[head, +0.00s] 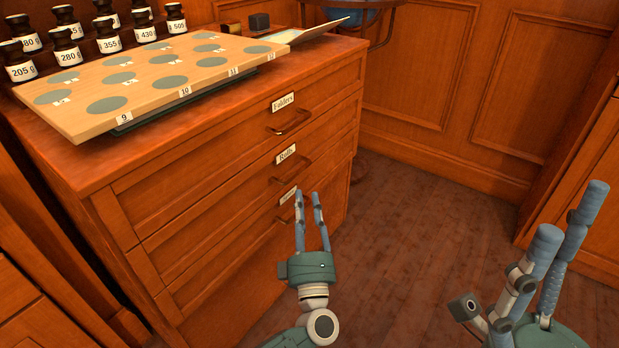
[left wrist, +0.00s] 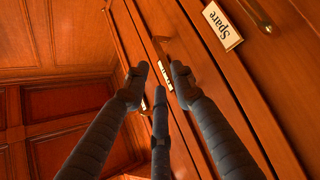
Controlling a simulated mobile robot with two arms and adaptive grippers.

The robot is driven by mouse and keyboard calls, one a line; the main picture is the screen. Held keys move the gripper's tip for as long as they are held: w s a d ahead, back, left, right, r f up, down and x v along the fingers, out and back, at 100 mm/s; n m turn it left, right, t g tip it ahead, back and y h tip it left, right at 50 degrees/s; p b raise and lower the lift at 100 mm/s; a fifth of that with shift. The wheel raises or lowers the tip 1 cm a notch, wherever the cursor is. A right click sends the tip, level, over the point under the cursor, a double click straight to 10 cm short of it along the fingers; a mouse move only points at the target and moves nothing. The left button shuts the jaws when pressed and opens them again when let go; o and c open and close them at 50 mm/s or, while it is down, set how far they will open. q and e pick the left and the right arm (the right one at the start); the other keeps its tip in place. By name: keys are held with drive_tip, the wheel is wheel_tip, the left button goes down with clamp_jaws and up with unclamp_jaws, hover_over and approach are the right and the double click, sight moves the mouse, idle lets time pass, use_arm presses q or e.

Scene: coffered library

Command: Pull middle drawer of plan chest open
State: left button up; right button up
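The plan chest (head: 230,157) is reddish wood, with drawers stacked in its front; all look shut. The middle drawer (head: 215,203) has a label reading "Rolls" (head: 285,154) and a dark bar handle (head: 294,170). Above it is the "Folders" drawer (head: 200,160). A lower label, "Spare", shows in the left wrist view (left wrist: 222,26). My left gripper (head: 308,194) is open and empty, its fingers pointing at the chest front just below the middle handle, apart from it. It hides part of the lower drawer. My right gripper (head: 571,210) is open and empty at the right.
On the chest top lie a wooden board (head: 150,80) with grey circles and several dark labelled jars (head: 109,36), plus a small dark block (head: 259,21). Panelled wall (head: 450,70) stands behind.

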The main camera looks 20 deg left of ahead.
sight(302, 171)
use_arm(q)
drive_tip(key=b+x, duration=0.2)
drive_tip(key=x, duration=0.8)
clamp_jaws()
